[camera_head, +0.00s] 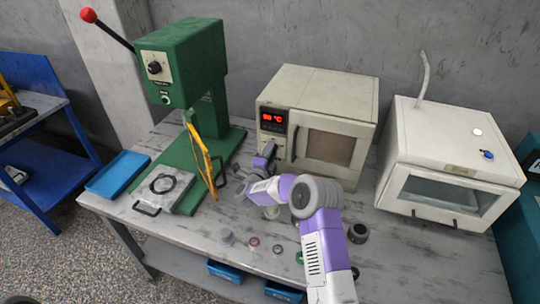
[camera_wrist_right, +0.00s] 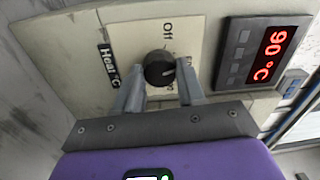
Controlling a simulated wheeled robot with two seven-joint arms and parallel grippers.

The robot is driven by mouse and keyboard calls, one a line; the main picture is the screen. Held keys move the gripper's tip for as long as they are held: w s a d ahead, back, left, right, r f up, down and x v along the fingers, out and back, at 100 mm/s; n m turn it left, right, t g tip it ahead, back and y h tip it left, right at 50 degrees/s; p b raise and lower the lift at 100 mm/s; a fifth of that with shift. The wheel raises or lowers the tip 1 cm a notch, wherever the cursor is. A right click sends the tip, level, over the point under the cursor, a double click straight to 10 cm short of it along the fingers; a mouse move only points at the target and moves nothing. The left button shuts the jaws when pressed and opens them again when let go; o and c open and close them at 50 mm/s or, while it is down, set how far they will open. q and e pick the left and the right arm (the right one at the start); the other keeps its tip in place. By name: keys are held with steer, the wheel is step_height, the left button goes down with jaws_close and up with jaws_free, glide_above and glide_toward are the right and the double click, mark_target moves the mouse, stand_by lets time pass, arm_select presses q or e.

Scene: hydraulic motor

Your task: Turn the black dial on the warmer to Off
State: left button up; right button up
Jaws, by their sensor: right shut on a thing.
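The warmer (camera_head: 335,90) is a beige box with a dark window and a red display (camera_head: 273,118). In the wrist view its display (camera_wrist_right: 270,55) reads 90 °C. The black dial (camera_wrist_right: 158,66) sits on a pale plate beside the "Heat °C" label, with the word "Off" (camera_wrist_right: 168,30) above it. A small light mark shows at the dial's lower right, away from "Off". My right gripper (camera_wrist_right: 160,88) is shut on the dial, one finger at each side of its lower part. In the head view my right gripper (camera_head: 262,160) is at the warmer's front left and hides the dial. My left gripper is out of view.
A green press (camera_head: 185,60) with a yellow guard (camera_head: 203,155) stands left of the warmer. A white box with a glass door (camera_head: 455,150) stands right. Several small parts, including a dark ring (camera_head: 358,233), lie along the grey table's front. A blue tray (camera_head: 118,174) lies far left.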

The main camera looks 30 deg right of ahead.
steer(key=n, duration=1)
steer(key=shift+n+t+y, duration=0.3)
steer(key=shift+n+y, duration=0.1)
stand_by(0.3)
steer(key=o, duration=1)
steer(key=shift+o, duration=0.2)
steer(key=v, duration=0.7)
steer(key=shift+s+a+p, duration=0.2)
steer(key=shift+s+p, duration=0.05)
steer(key=shift+p, duration=0.1)
